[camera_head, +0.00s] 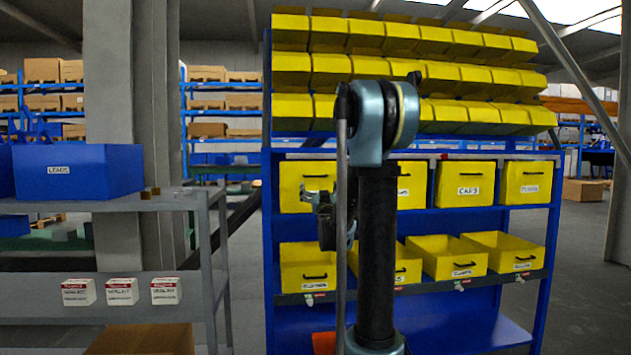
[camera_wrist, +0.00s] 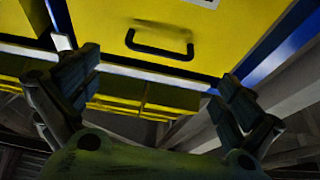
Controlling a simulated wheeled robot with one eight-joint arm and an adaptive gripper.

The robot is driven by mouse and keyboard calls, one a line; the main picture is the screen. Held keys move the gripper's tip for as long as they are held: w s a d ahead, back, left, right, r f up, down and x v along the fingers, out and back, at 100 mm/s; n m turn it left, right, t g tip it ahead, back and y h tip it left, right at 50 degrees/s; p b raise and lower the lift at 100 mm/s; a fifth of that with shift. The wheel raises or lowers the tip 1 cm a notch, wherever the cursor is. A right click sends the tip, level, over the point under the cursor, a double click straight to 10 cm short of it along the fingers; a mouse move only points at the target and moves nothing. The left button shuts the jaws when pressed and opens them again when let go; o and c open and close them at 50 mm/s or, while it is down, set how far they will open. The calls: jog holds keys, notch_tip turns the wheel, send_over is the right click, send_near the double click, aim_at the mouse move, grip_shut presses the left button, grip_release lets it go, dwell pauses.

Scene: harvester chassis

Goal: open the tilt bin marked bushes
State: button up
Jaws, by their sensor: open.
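A blue rack (camera_head: 267,225) holds a row of large yellow tilt bins with white labels and dark handles. The leftmost bin (camera_head: 290,180) has an upright front; its label is largely covered by my arm and gripper. My gripper (camera_head: 324,212) is in front of this bin. In the wrist view a yellow bin front (camera_wrist: 225,35) with a black handle (camera_wrist: 160,46) and a cut-off label is close ahead. My gripper (camera_wrist: 157,75) is open and empty, its fingers spread either side of the handle, apparently apart from it. I cannot read "bushes" on any label.
A bin marked CAPS (camera_head: 465,175) and another bin (camera_head: 528,172) stand to the right. Lower yellow bins (camera_head: 447,258) show open tops. Small yellow bins (camera_head: 400,40) fill the upper rack. A grey shelf (camera_head: 110,203) with a blue bin (camera_head: 80,172) stands at left.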

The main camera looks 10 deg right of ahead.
aim_at(316, 176)
jog(key=x, duration=0.9)
jog(key=shift+w+r, duration=0.15)
jog(key=shift+w, duration=0.1)
jog(key=shift+c, duration=0.2)
jog(key=c, duration=1.3)
